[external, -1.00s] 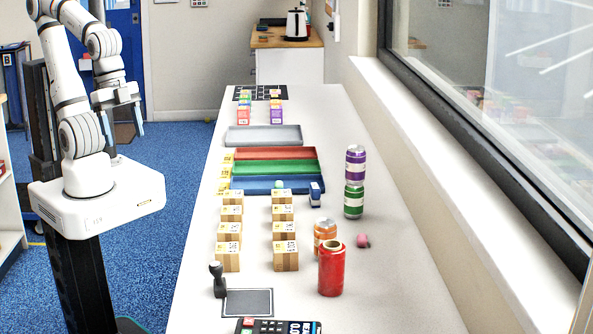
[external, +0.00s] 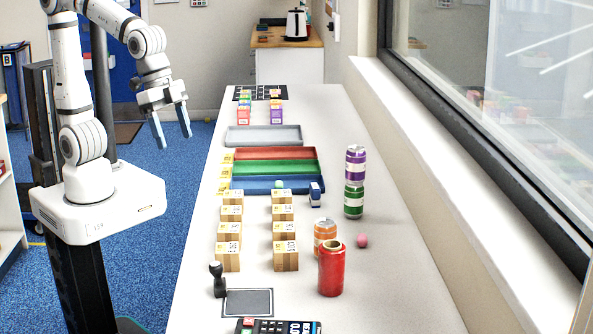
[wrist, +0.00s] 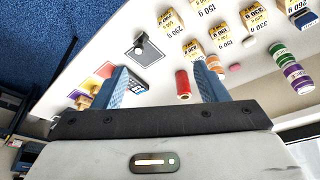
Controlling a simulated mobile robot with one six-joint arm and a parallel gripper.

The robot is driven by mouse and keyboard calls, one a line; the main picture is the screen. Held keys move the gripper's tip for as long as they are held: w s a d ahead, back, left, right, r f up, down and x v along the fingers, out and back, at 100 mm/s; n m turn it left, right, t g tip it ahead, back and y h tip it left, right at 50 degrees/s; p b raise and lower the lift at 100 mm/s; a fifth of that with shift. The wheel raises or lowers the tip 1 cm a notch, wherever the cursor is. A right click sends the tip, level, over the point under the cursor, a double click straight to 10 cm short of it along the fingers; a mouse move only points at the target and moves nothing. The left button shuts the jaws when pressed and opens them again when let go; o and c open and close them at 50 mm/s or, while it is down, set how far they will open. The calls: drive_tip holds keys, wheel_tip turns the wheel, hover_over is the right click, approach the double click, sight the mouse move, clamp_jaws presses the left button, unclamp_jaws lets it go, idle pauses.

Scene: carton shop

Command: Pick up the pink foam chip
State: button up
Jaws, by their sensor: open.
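The pink foam chip (external: 362,241) is a small rounded pink piece on the long white table, right of the orange can (external: 325,238) and behind the red roll (external: 331,269). In the wrist view the chip (wrist: 235,67) shows small, just beyond the right finger. My gripper (external: 172,138) is open and empty. It hangs high, left of the table and far from the chip, with its two blue fingers pointing down. The fingers (wrist: 161,70) also show spread apart in the wrist view.
Stacked purple (external: 355,164) and green (external: 354,201) cans stand behind the chip. Two rows of small cartons (external: 285,256) are to its left, with coloured trays (external: 275,168) farther back.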

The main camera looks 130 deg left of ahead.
drive_tip(key=w+a+f+n+b, duration=0.2)
drive_tip(key=w+a+f, duration=0.2)
drive_tip(key=w+a, duration=0.6)
drive_tip(key=n+y+b, duration=0.2)
drive_tip(key=n, duration=0.2)
approach(362, 236)
drive_tip(key=f, duration=0.1)
drive_tip(key=p+x, duration=0.1)
drive_tip(key=x, duration=0.6)
drive_tip(key=shift+w+a+f+p, duration=0.25)
drive_tip(key=shift+f+p, duration=0.05)
drive_tip(key=shift+p, duration=0.05)
drive_tip(key=shift+c, duration=0.6)
drive_tip(key=c, duration=0.9)
drive_tip(key=shift+c, duration=0.2)
